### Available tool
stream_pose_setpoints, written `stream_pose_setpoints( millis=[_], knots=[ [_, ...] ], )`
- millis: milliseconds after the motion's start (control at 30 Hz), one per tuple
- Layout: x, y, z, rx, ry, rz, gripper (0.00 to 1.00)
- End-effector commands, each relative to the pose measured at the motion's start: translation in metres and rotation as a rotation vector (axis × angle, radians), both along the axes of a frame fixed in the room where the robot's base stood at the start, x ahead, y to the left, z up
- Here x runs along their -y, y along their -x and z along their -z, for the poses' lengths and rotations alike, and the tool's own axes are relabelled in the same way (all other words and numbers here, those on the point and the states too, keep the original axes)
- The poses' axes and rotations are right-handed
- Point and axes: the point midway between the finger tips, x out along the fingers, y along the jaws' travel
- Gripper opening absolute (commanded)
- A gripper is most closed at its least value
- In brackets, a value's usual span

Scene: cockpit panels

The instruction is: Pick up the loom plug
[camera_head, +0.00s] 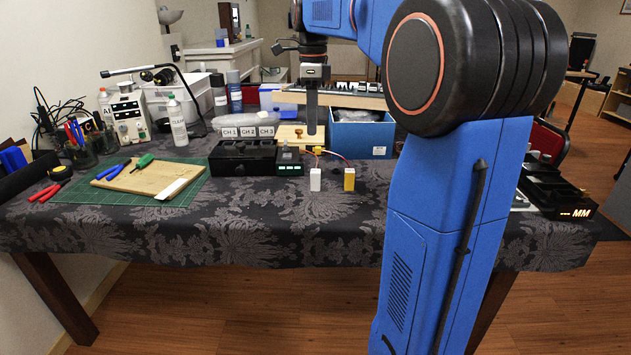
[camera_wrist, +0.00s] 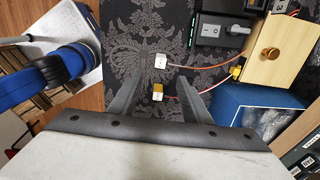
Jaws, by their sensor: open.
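Two small plug-like blocks, one white (camera_head: 315,179) and one yellow (camera_head: 349,179), stand on the dark patterned cloth near the table's front. In the wrist view the white block (camera_wrist: 160,62) and yellow block (camera_wrist: 158,93) show from above, with thin wires nearby. A small yellow connector (camera_wrist: 236,72) sits on a wire beside the wooden box. I cannot tell which piece is the loom plug. My gripper (camera_head: 311,132) hangs above the table, farther back than the blocks. In the wrist view its two fingers (camera_wrist: 158,88) are apart and empty, with the yellow block below between them.
A wooden box with a knob (camera_wrist: 275,50) and a blue bin (camera_head: 362,138) are behind. A green mat (camera_head: 75,190) with tools lies left.

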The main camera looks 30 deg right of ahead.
Motion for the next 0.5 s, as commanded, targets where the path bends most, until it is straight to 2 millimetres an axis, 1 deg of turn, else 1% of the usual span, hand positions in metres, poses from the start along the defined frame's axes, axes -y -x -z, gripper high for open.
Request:
stream_pose_setpoints(
  millis=[67,167,500],
  knots=[
    [0.003,-0.003,0.001,-0.006,-0.002,0.026,0.44],
    [0.003,-0.004,0.009,-0.007,-0.002,0.034,0.44],
    [0.003,-0.003,0.068,-0.008,-0.002,0.032,0.44]
  ],
)
